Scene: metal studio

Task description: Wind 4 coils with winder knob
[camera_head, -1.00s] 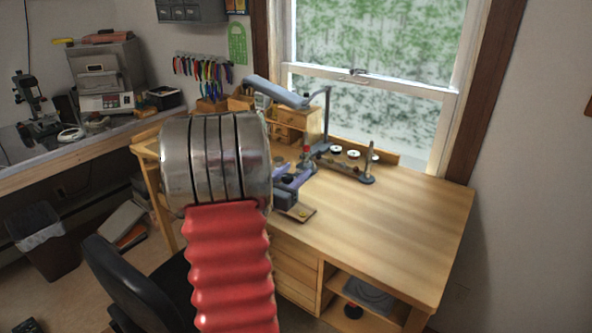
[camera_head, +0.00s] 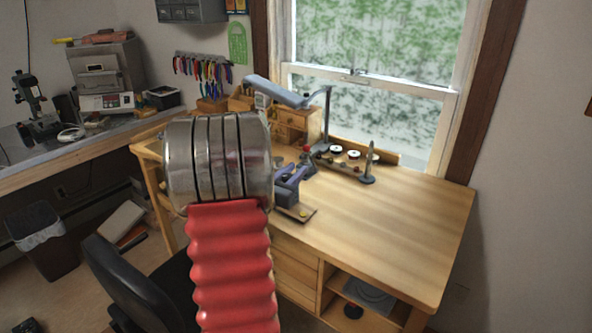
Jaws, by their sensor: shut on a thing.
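My gripper (camera_head: 298,172) shows just right of my big metal arm joint, as a dark body with purple fingers over the left part of the wooden bench (camera_head: 390,210). Its fingers are shut on the winder knob; the grip itself is small and partly hidden, so the exact contact is unclear. A small red ball (camera_head: 306,149) stands just beyond the fingers. I cannot make out any wound coils.
A grey-blue lamp (camera_head: 285,92) reaches over the back of the bench. White spools (camera_head: 336,150) sit behind the fixture. A small plate (camera_head: 301,213) lies at the front edge. The bench's right side is clear. A black chair (camera_head: 125,285) stands below left.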

